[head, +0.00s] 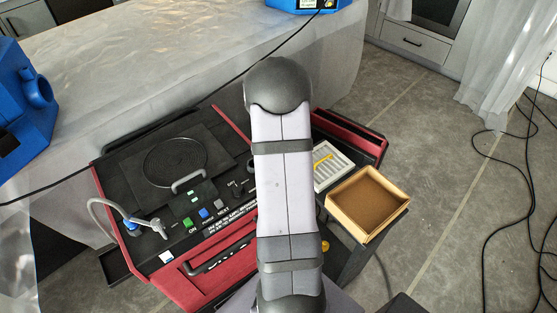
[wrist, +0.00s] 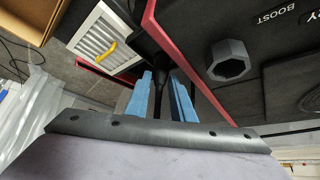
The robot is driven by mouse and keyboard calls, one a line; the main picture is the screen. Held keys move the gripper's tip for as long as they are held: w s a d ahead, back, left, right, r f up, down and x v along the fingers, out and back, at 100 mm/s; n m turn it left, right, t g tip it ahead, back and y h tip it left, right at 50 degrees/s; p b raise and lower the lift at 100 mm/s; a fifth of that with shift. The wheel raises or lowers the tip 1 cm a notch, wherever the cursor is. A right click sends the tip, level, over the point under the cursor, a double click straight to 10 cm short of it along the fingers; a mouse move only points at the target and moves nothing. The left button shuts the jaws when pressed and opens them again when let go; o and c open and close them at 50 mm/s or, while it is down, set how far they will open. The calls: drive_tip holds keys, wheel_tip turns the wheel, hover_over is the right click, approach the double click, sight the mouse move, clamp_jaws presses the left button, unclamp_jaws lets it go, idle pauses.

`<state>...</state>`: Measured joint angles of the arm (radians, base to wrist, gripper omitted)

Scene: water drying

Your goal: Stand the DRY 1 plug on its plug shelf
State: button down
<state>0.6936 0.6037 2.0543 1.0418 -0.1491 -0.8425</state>
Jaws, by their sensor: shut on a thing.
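In the wrist view, my gripper (wrist: 163,98) has its two blue fingers on either side of a dark, narrow upright thing (wrist: 159,76). It looks like the DRY 1 plug, though no label on it can be read. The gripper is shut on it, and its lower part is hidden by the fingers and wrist. In the head view, my arm hides the gripper and the held thing. I cannot make out which part is the plug shelf in either view.
The black machine (head: 215,150) has red edges, buttons and a round plate (head: 175,162). A grey hexagonal socket (wrist: 231,60) is right of my fingers, by the BOOST label. A white slatted tray (head: 341,171) with a yellow strip and an open cardboard box (head: 392,220) are on the right.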

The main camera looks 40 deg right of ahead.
drive_tip(key=shift+f+b, duration=0.75)
drive_tip(key=shift+f, duration=0.5)
drive_tip(key=shift+f, duration=0.15)
drive_tip(key=c, duration=1.8)
unclamp_jaws()
drive_tip(key=shift+r, duration=0.3)
drive_tip(key=p+v, duration=0.5)
drive_tip(key=v, duration=0.5)
drive_tip(key=shift+r, duration=0.2)
drive_tip(key=shift+p+v, duration=0.6)
drive_tip(key=shift+v, duration=0.15)
drive_tip(key=shift+a+f, duration=0.1)
drive_tip(key=shift+a, duration=0.15)
